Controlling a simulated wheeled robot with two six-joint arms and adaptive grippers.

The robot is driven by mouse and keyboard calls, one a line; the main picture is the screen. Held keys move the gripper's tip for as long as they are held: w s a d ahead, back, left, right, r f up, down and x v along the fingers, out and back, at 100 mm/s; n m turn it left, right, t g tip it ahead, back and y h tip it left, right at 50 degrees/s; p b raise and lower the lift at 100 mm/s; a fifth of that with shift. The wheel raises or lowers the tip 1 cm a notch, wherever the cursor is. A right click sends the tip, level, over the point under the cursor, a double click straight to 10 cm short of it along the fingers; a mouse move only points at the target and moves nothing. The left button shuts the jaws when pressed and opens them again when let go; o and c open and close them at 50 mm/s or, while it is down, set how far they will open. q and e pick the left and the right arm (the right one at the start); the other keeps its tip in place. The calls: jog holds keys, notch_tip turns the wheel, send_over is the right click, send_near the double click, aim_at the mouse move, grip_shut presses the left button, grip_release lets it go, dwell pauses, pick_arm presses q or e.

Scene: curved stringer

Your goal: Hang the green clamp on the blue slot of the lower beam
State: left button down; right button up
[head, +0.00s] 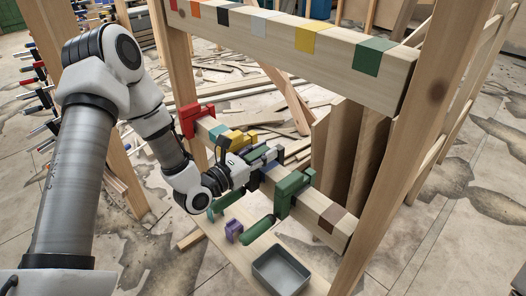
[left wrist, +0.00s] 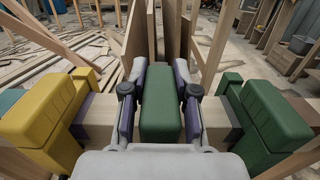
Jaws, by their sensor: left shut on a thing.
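My left gripper (head: 262,158) is at the lower beam (head: 312,206), shut on a green clamp (left wrist: 160,102), whose body stands between the fingers in the left wrist view. In the head view the gripper mostly hides this clamp; a teal-green handle (head: 223,204) shows below it. My right gripper is out of view.
A yellow clamp (head: 237,140) and a red clamp (head: 195,118) sit left of my gripper; another green clamp (head: 291,187) sits close on the right. A grey tray (head: 280,270) stands below. The upper beam (head: 285,33) has coloured slots. Wooden posts frame both sides.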

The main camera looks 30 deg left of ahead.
pick_arm(q)
jog(key=shift+f, duration=0.1)
jog(key=shift+f+b, duration=0.45)
jog(key=shift+b, duration=0.1)
jog(key=c, duration=0.8)
grip_release()
jog(key=shift+s, duration=0.1)
jog(key=v, duration=1.1)
jog(key=shift+s+a, duration=0.1)
jog(key=shift+a, duration=0.15)
jog(key=shift+s+d, duration=0.1)
jog(key=shift+s, duration=0.2)
